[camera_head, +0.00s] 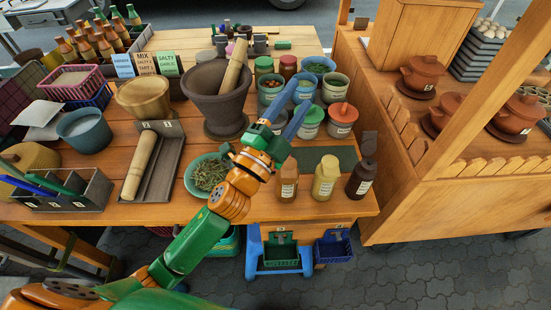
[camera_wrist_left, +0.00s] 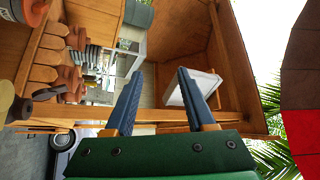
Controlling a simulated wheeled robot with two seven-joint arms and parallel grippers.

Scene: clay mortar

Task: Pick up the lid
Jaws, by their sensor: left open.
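The task does not say which lid, and several show in the head view. An orange-red lid (camera_head: 343,112) with a small knob sits on a white jar, and a green lid (camera_head: 311,114) sits on the jar to its left. Clay pots (camera_head: 423,72) on the right-hand stand also have lids. My left gripper (camera_head: 300,92) is open and empty, its blue fingers reaching up over the jars, left of the orange-red lid. The fingers also show apart in the left wrist view (camera_wrist_left: 160,72), with nothing between them. My right gripper is not in view.
A stone mortar (camera_head: 216,105) with a pestle stands left of the gripper. A bowl of herbs (camera_head: 208,175) is beside my left arm. Open jars (camera_head: 319,66) crowd behind the lids. Several bottles (camera_head: 326,178) stand at the front edge, near a green mat (camera_head: 345,157).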

